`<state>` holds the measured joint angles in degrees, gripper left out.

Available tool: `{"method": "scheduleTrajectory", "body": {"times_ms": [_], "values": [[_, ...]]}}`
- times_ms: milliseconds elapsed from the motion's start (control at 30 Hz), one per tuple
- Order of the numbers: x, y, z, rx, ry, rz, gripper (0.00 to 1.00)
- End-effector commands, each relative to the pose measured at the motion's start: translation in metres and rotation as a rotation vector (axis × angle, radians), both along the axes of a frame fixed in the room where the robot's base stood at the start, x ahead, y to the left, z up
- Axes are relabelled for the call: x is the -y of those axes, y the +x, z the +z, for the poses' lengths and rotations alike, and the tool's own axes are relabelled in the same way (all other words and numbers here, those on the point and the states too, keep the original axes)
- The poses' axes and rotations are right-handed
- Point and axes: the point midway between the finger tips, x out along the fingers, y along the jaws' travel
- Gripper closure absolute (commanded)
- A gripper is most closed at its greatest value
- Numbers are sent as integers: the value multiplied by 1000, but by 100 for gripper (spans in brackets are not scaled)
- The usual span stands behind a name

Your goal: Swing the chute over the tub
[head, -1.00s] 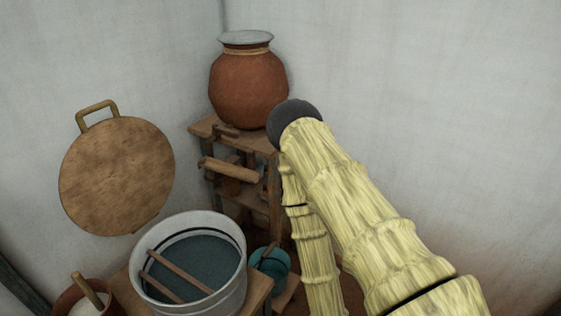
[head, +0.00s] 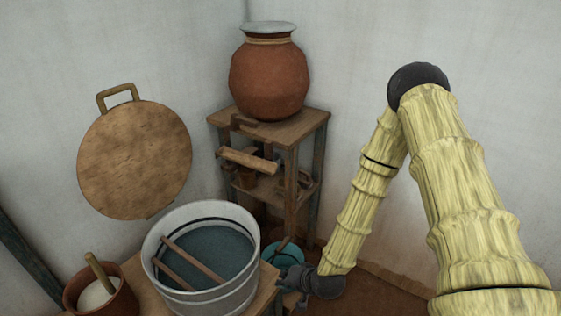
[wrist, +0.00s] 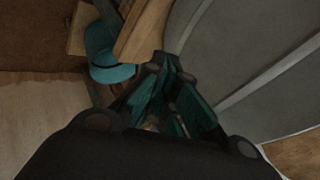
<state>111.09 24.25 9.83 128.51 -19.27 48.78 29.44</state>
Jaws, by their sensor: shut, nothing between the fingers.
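The chute (head: 248,160) is a short pale wooden trough on the front of the wooden stand, below its top. Its outer end points right and slightly down, beside the stand rather than over the tub. The tub (head: 165,270) is a round grey metal vessel of dark water, with two wooden sticks across it, in front of and below the chute. My gripper (head: 290,279) is low at the tub's right side, shut and empty, apart from the chute. In the wrist view my gripper's fingers (wrist: 168,72) are close to the tub's grey wall (wrist: 240,55). The chute is not clearly seen there.
A clay pot (head: 270,80) stands on the stand (head: 300,122). A teal vessel (head: 270,252) sits low between the stand and tub, near my gripper. A round wooden lid (head: 135,160) hangs on the left wall. A clay bowl (head: 120,300) stands left of the tub.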

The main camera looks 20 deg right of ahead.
Motion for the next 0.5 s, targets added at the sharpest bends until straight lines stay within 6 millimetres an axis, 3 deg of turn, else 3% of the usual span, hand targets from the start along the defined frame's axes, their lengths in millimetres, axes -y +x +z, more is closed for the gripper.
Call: {"method": "scheduleTrajectory", "body": {"times_ms": [33, 200, 400, 500], "values": [[5, 27, 11, 53, 51, -46, 100], [25, 105, 67, 219, 237, -179, 100], [63, 179, 146, 412, 458, -301, 100], [84, 203, 182, 489, 553, -342, 100]]}}
